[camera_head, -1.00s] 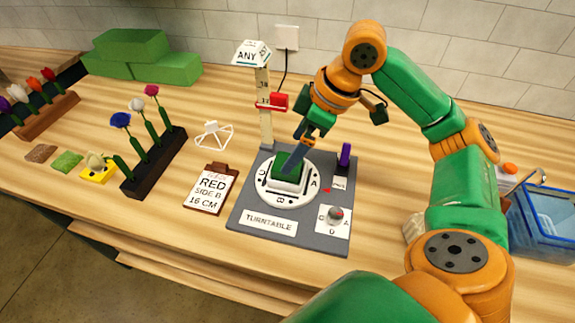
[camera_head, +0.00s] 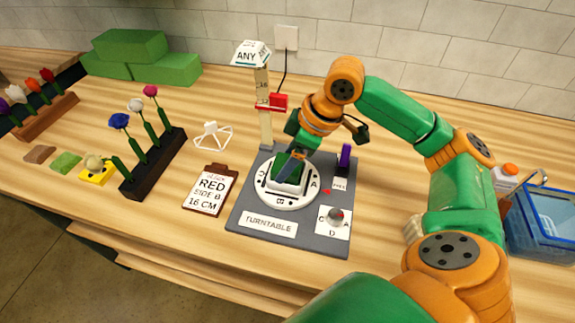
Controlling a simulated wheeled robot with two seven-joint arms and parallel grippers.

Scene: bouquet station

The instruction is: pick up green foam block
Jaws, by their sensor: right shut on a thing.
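A green foam block (camera_head: 279,165) sits in the white holder on the round white turntable disc (camera_head: 289,201). My right gripper (camera_head: 288,174) is down at this block from above and is shut on it, with its fingers partly covering it. I cannot tell whether the block is clear of the holder. Several larger green foam blocks (camera_head: 128,47) are stacked at the back left, away from the gripper. My left gripper is not in view.
The grey turntable base (camera_head: 316,229) carries a post with an "ANY" sign (camera_head: 248,54), a purple piece (camera_head: 345,157) and a knob (camera_head: 336,214). An order clipboard (camera_head: 211,189) and flower racks (camera_head: 153,161) stand left. A blue basket (camera_head: 545,222) is at right.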

